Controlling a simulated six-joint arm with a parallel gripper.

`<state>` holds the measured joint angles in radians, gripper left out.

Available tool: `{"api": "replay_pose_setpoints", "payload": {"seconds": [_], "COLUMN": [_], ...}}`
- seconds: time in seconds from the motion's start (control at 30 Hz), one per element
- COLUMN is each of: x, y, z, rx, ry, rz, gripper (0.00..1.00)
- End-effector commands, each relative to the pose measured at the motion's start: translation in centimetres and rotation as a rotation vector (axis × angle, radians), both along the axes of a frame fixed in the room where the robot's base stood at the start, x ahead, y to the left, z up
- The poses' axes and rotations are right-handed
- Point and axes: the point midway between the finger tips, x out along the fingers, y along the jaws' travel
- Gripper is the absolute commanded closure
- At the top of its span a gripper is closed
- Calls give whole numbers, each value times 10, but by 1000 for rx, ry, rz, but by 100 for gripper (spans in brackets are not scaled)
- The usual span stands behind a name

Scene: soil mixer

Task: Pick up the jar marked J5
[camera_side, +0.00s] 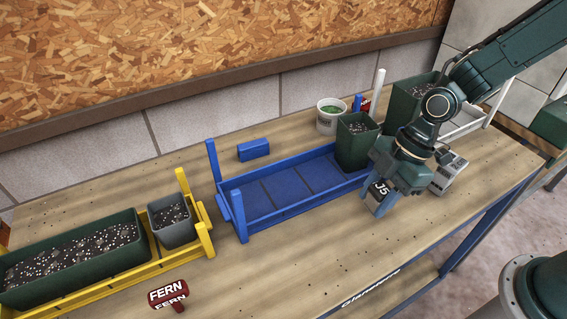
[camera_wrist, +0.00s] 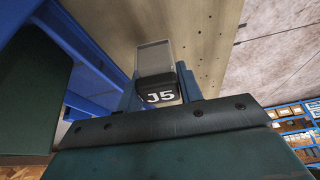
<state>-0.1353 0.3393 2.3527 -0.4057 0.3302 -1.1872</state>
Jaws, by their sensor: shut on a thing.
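The jar marked J5 (camera_side: 380,189) has a dark lid with white lettering. It is in my gripper (camera_side: 377,199) at the front right of the bench, in front of the blue rack. In the wrist view the jar (camera_wrist: 154,60) shows a pale body and its black J5 lid, with a finger of my gripper (camera_wrist: 158,92) on each side. My gripper is shut on the jar. Most of the jar's body is hidden by my fingers in the side view. I cannot tell whether its base touches the bench.
The blue rack (camera_side: 262,221) holds a green pot of soil (camera_side: 351,150) close to my arm. A white tub (camera_side: 330,115) and a blue block (camera_side: 253,149) stand behind it. A yellow rack (camera_side: 205,226) with planters is left. A FERN label (camera_side: 168,293) lies in front. The front middle is clear.

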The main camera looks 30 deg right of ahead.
Motion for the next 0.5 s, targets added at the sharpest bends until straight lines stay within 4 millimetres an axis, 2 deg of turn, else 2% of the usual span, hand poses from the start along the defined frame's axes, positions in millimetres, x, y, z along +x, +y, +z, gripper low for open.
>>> {"api": "replay_pose_setpoints", "payload": {"seconds": [0.27, 0.5], "x": [2, 2], "y": [0, 0], "z": [46, 99], "rx": [1, 0], "ry": [-8, -9], "rz": [-1, 0], "gripper": [87, 87]}}
